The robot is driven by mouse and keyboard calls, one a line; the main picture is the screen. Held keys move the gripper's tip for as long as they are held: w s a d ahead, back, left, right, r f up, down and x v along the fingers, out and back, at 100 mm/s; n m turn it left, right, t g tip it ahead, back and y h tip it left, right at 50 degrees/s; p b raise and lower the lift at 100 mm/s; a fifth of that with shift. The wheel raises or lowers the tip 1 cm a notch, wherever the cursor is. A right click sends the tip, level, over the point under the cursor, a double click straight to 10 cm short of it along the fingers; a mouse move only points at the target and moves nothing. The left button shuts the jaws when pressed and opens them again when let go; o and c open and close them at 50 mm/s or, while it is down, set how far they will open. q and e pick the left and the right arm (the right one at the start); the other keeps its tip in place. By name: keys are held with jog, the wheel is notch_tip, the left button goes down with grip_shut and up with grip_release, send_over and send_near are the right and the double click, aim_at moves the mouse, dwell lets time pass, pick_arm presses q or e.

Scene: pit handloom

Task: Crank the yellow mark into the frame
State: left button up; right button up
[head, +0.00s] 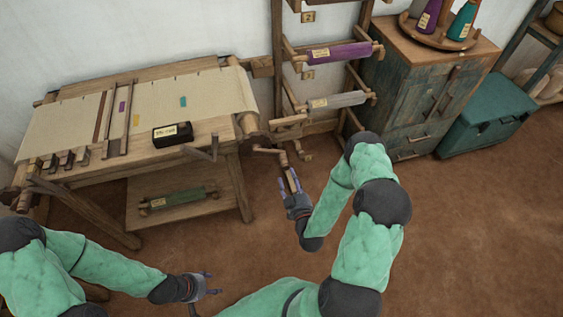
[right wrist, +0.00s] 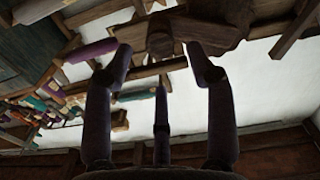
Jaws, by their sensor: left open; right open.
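The loom (head: 70,92) carries pale cloth with a purple mark (head: 122,106), a teal mark (head: 183,101) and a small yellow mark (head: 136,120). The yellow mark lies just right of the pair of dark wooden bars across the cloth. A wooden crank (head: 266,150) sticks out at the loom's right end. My right gripper (head: 288,172) is open, just below and right of that crank, apparently not gripping it. In the right wrist view, my open fingers (right wrist: 160,62) point toward wooden parts (right wrist: 160,40). My left gripper (head: 212,283) is open and empty, low in front of the loom.
A black labelled box (head: 172,134) sits on the loom's front edge, near another wooden handle (head: 203,152). A green roll (head: 178,198) lies on the lower shelf. A rack with purple (head: 338,56) and grey (head: 338,100) rolls stands behind my right arm. Open floor lies right.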

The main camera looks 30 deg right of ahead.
aim_at(284, 162)
jog(key=b+x, duration=0.1)
jog(key=x, duration=0.7)
jog(key=shift+w+a, duration=0.1)
jog(key=shift+w, duration=0.05)
jog(key=shift+c, duration=0.3)
grip_shut()
